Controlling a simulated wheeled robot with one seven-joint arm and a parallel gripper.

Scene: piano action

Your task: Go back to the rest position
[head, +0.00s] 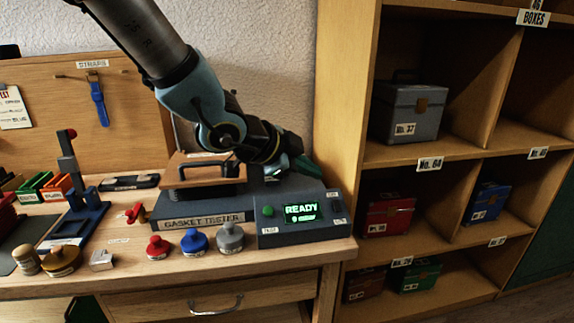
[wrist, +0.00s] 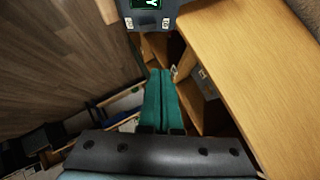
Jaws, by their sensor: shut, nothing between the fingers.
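My gripper shows in the wrist view (wrist: 160,100), where its two green fingers lie side by side, closed, with nothing between them. In the head view my arm reaches down from the top left, and its end is over the right part of the gasket tester (head: 200,215). The green fingertips there are partly hidden behind the wrist. The tester's display (head: 301,212) reads READY. A corner of the tester's display box also shows at the top of the wrist view (wrist: 148,10). The fingers look apart from it.
Red (head: 158,247), blue (head: 194,242) and grey (head: 230,238) knobbed pieces stand along the bench front. A blue stand (head: 80,218) is at left. A wooden shelf (head: 345,110) with boxes, including a grey one (head: 409,112), rises close at right.

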